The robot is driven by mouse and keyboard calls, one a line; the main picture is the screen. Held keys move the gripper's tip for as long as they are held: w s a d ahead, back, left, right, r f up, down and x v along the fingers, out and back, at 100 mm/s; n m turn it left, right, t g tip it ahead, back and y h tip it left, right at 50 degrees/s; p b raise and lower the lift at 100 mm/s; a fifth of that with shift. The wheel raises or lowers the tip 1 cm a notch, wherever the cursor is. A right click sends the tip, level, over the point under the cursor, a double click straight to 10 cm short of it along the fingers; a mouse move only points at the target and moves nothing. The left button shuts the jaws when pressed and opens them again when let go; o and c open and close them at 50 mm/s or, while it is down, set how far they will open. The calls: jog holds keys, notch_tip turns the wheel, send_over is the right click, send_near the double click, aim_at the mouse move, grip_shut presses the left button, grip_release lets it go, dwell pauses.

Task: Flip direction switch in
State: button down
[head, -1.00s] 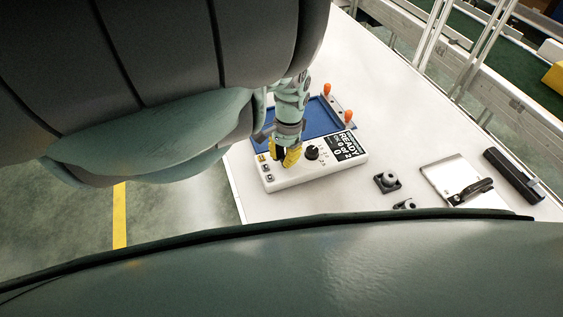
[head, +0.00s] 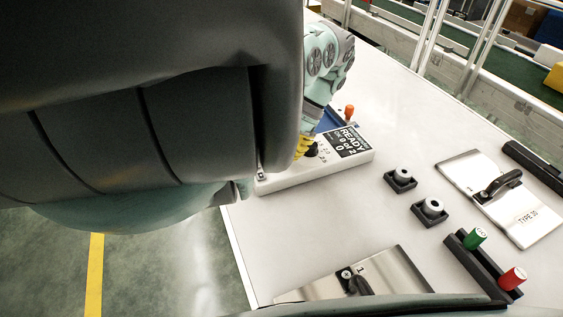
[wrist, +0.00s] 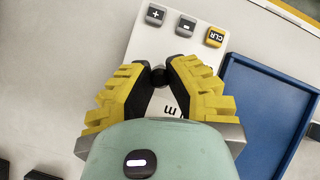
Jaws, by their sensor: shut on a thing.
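The white control box (head: 285,180) lies on the light table with a READY display (head: 346,142) and a black dial (head: 312,150). In the wrist view the box (wrist: 175,42) shows plus, minus and CLR buttons. My gripper (wrist: 158,74) is shut on a small dark switch (wrist: 158,70) on the box face, below the minus button. The fingers and my gripper's body hide most of the switch and its markings, so its position cannot be told. In the head view my yellow fingers (head: 302,147) show beside the dial, partly hidden by my arm.
A blue tray (wrist: 265,105) lies beside the box. An orange-topped post (head: 349,111) stands behind it. To the right are two black-based fittings (head: 401,178), (head: 432,208), a metal plate with a handle (head: 520,212), and green (head: 474,238) and red (head: 512,278) buttons.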

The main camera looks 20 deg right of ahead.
aim_at(284, 149)
dwell(0.4)
jog(key=c, duration=0.9)
grip_release()
jog(key=shift+o, duration=0.2)
notch_tip(284, 149, up, 7)
jog(key=shift+w+a+r, duration=0.1)
jog(key=shift+w+r, duration=0.05)
jog(key=shift+r, duration=1.35)
